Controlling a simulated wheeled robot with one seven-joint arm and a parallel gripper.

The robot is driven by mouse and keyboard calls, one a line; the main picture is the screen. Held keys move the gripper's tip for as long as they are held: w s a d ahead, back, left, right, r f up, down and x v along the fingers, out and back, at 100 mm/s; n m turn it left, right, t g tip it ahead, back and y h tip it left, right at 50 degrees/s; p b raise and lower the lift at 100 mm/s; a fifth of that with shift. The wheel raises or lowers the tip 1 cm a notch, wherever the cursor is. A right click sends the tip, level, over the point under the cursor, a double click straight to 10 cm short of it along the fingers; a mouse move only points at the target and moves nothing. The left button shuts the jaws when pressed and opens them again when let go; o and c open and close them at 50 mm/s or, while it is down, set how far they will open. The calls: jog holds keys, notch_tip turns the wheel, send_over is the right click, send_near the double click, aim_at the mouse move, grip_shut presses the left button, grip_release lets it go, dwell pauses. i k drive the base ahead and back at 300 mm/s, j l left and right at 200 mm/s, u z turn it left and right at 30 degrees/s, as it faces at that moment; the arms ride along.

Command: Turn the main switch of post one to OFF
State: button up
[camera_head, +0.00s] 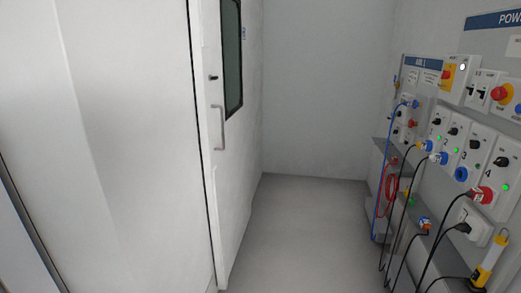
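A row of grey numbered modules on the right wall carries black rotary knobs and green lights. The digits 2, 3 and 4 are small but partly readable. The leftmost module's black knob (437,122) is small, and I cannot read its position or confirm that it is the main switch of post one. Farther back, a panel with a blue sign (420,62), whose text seems to end in 1, has smaller modules with dark knobs (404,100) below it. Their settings are too small to tell. My gripper is not in view.
A white door with a grey handle (219,127) and a dark window (232,55) stands on the left. Black cables, a red coiled hose (391,187) and a yellow-black tool (489,264) hang or rest low on the right. The grey floor (300,230) between is clear.

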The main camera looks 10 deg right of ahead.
aim_at(445, 74)
jog(key=i+z, duration=0.2)
jog(key=i, duration=0.25)
jog(key=i+j+z, duration=0.25)
jog(key=i, duration=0.2)
jog(key=i+j+z, duration=0.2)
jog(key=i, duration=0.25)
jog(key=i+j+z, duration=0.2)
jog(key=i, duration=0.25)
